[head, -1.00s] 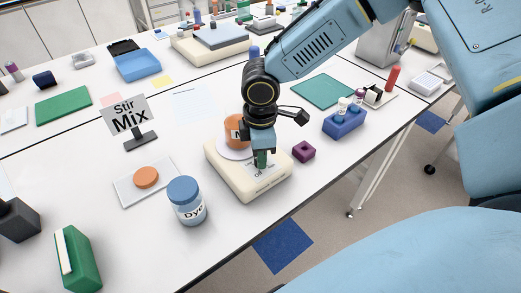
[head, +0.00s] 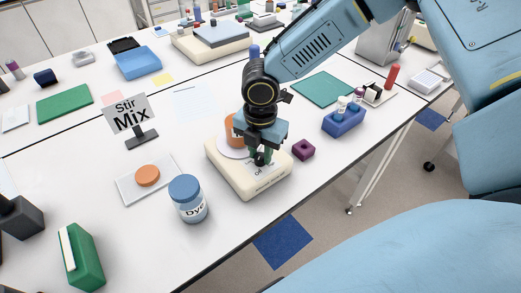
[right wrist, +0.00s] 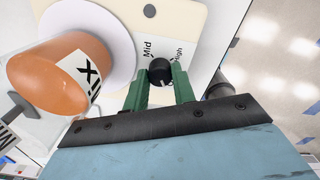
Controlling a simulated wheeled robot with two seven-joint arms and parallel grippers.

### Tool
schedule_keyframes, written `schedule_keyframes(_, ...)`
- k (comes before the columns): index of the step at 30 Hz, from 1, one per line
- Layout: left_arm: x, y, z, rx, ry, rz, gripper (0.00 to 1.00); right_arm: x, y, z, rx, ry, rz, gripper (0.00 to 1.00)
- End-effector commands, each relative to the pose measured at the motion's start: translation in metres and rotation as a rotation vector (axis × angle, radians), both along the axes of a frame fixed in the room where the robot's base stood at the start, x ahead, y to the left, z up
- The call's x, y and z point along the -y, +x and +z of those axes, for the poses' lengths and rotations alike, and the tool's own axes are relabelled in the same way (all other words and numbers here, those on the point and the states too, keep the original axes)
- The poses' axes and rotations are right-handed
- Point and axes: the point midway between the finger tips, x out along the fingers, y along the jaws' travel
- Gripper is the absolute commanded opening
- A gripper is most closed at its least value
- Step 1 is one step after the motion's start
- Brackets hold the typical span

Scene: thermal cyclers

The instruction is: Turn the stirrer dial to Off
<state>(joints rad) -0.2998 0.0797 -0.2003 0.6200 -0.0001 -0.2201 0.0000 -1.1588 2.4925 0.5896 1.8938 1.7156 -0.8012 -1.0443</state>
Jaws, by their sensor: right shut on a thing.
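The stirrer (head: 222,172) is a cream box with a round pale plate on top, near the table's front edge. An orange-brown container labelled Mix (right wrist: 62,75) stands on the plate. The black stirrer dial (right wrist: 159,71) sits on the panel, with the words Mid and High beside it in the right wrist view. My right gripper (right wrist: 160,85) points down over the panel, its green fingers shut on the dial from both sides. The dial's pointer direction is not clear. In the head view, the arm partly hides the container. My left gripper is not in view.
A blue Dye jar (head: 188,200) stands left of the stirrer, near an orange disc (head: 148,175) on a white plate. A Stir Mix sign (head: 128,115) stands behind. A purple block (head: 303,150) and a blue tube rack (head: 344,122) are to the right.

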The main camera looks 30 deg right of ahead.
Motion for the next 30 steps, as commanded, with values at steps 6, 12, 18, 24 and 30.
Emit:
schedule_keyframes(6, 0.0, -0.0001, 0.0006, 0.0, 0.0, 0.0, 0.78, -0.0008, 0.0017, 0.0016, 0.005, 0.002, 0.131, 0.03)
schedule_keyframes(12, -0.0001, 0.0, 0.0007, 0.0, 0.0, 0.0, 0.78, -0.0009, 0.0018, 0.0016, 0.005, 0.002, 0.2, 0.03)
schedule_keyframes(18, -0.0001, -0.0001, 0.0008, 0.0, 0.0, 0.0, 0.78, -0.0008, 0.0017, 0.0015, 0.005, 0.002, 0.228, 0.03)
schedule_keyframes(24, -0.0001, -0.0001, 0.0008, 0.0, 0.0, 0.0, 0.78, -0.0008, 0.0017, 0.0015, 0.005, 0.001, 0.232, 0.03)
schedule_keyframes(30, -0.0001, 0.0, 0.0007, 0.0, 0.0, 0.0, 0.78, -0.0008, 0.0016, 0.0015, 0.005, 0.0, 0.232, 0.28)
